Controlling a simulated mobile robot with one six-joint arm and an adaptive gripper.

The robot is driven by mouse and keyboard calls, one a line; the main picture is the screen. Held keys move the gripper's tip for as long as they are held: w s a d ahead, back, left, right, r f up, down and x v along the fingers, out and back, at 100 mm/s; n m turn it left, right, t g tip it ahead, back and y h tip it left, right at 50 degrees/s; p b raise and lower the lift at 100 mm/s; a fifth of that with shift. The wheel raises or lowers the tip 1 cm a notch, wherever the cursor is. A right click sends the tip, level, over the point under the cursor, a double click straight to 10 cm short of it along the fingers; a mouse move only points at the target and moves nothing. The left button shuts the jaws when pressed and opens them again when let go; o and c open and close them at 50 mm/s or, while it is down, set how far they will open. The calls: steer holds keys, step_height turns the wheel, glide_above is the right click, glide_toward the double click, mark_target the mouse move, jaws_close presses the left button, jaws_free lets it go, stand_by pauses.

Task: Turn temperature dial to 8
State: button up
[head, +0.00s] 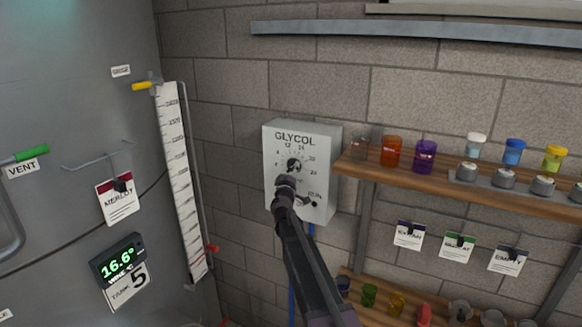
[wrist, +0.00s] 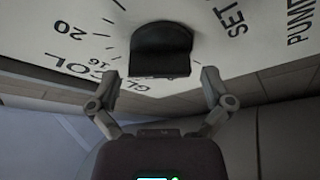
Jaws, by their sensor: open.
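The temperature dial is a dark knob (head: 294,165) on the white glycol control box (head: 325,150) on the brick wall. Numbers ring the knob; in the head view my gripper (head: 285,182) and arm cover its lower part. In the wrist view the black dial (wrist: 161,50) is upside down and close, with "20" and "16" legible beside it. My gripper (wrist: 160,82) is open, one finger on either side of the dial's near end, with visible gaps. I cannot tell which number the dial points to.
A wooden shelf (head: 460,185) with jars and small pots juts out just right of the box. A steel tank (head: 75,160) with a tall white scale (head: 180,180) and a 16.6° display (head: 118,260) stands left. Bare wall lies between.

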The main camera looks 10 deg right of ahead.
steer(key=shift+w+d+r, duration=0.2)
steer(key=shift+w+d, duration=0.05)
steer(key=shift+w, duration=0.4)
steer(key=c, duration=1)
steer(key=shift+o, duration=0.2)
steer(key=shift+r+n+p, duration=0.1)
steer(key=shift+n+p, duration=0.4)
steer(key=shift+n, duration=0.2)
steer(key=shift+n+g+y+p, duration=0.5)
steer(key=shift+n+y+p, duration=0.3)
steer(key=shift+n, duration=0.8)
steer(key=shift+n+g+p, duration=0.8)
steer(key=shift+n+p, duration=0.55)
steer(key=shift+n, duration=0.85)
steer(key=shift+n+y, duration=0.3)
